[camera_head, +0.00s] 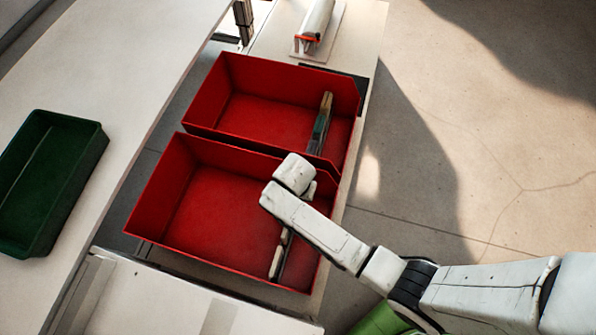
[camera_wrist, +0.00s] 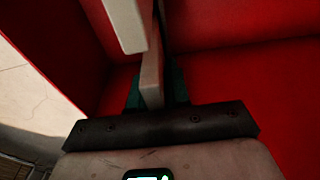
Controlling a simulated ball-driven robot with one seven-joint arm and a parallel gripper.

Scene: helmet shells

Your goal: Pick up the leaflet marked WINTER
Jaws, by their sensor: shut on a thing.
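A dark green patch shows behind the fingers. In the head view my wrist is over the right side of the near red bin and hides most of the fingers. A row of thin upright items (camera_head: 280,254), apparently leaflets, stands in the near bin below my wrist. A similar row (camera_head: 320,125) stands at the right of the far bin. No marking is readable, so I cannot tell which is WINTER.
The near red bin (camera_head: 160,188) and far red bin (camera_head: 210,92) have high walls; their left parts are empty. A green tray (camera_head: 52,185) is on the pale table at left. A white roll-like object (camera_head: 317,22) stands behind the far bin.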

